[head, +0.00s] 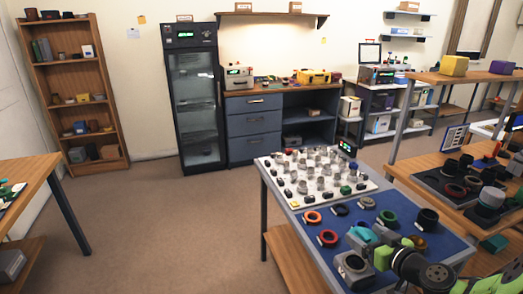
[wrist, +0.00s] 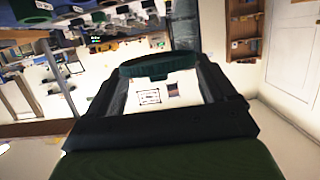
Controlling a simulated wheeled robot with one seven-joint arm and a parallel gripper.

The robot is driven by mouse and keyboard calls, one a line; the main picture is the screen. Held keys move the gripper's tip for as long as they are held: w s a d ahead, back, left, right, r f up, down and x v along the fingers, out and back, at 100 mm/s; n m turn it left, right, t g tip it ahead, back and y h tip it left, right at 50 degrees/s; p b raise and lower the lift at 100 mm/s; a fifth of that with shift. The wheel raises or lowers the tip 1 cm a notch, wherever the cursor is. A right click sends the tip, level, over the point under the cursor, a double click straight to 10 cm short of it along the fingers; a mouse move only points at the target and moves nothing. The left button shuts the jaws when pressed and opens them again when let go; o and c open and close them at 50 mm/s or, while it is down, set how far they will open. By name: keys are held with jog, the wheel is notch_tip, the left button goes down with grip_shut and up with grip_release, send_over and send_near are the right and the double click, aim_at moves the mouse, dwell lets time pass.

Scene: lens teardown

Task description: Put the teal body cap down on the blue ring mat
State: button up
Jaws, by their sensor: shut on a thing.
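The teal body cap (head: 361,235) shows in the head view above the near part of the blue ring mat (head: 450,241). My gripper (head: 372,238) is shut on it. In the wrist view the cap (wrist: 158,66) looks dark teal and sits across the fingertips of my gripper (wrist: 158,75). The mat covers the near part of the table and holds several rings, among them an orange ring (head: 312,217), a red ring (head: 328,238) and a green ring (head: 387,217). My arm hides part of the mat, and the gap beneath the cap cannot be judged.
A grey camera-like part (head: 353,266) stands near the mat's front edge, close to my gripper. A white board (head: 268,170) with several small parts lies behind the mat. Bare blue shows between the rings.

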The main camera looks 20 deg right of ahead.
jog(key=w+a+f+n+g+y+p, duration=0.1)
jog(key=a+n+g+y+p, duration=0.2)
jog(key=a, duration=1)
jog(key=w+a+f+n+g+y+p, duration=0.1)
jog(key=a+n+g+y+p, duration=0.2)
jog(key=a+n+y+p, duration=0.4)
jog(key=a+y, duration=0.1)
jog(key=a, duration=0.6)
jog(key=shift+w+n, duration=0.25)
jog(key=shift+n, duration=0.05)
jog(key=shift+d, duration=0.2)
